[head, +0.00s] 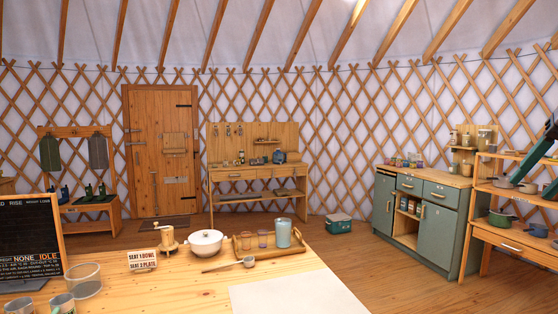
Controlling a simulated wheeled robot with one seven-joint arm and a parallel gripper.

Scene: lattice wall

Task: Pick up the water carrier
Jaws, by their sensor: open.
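No thing is clearly marked as the water carrier. A tall light-blue pitcher-like vessel (283,234) stands upright at the right end of a wooden tray (243,254) on the near table. A small teal box with a pale lid (339,224) sits on the floor beyond the table; I cannot tell if either is the carrier. The rest of my arm is out of frame.
A green cabinet (425,215) and loaded shelf (512,238) stand right. Floor (350,250) behind the table is open.

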